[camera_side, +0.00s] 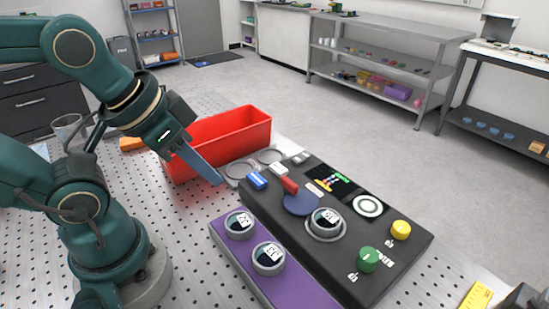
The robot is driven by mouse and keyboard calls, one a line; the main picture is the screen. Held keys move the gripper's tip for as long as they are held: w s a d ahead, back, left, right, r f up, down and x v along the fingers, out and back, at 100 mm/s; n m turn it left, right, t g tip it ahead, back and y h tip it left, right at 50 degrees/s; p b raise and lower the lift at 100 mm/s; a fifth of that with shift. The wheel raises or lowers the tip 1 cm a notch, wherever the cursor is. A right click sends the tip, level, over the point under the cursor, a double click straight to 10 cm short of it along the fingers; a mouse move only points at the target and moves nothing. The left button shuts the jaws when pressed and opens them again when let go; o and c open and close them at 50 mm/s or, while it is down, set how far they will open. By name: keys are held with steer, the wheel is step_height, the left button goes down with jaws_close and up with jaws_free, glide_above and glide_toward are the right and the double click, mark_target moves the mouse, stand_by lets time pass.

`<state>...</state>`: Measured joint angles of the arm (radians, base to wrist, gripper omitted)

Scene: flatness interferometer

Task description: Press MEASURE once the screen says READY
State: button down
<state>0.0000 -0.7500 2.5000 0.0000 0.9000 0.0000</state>
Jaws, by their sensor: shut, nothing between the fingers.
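The black interferometer (290,235) sits on the perforated table. Its small screen (331,181) shows coloured marks, too small to read. A green button (368,259) and a yellow button (401,229) stand up at its near right end, with white labels I cannot read. I cannot tell which one is MEASURE. A round part with a black and white face (326,222) sits in a ring on the top, near a blue disc (301,204) with a red handle. My gripper (219,181) is shut and empty, above the table just left of the instrument's far left corner, apart from both buttons.
A purple tray (228,254) with two round pieces lies along the instrument's near left side. A red bin (240,135) stands behind my gripper. Blue and white blocks sit at the instrument's far end. A clear glass (68,130) and yellow ruler (476,296) are at the sides.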

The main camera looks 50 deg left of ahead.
steer(key=n+h, duration=0.7)
steer(key=n, duration=0.9)
glide_above(252, 176)
steer(key=shift+f, duration=4.35)
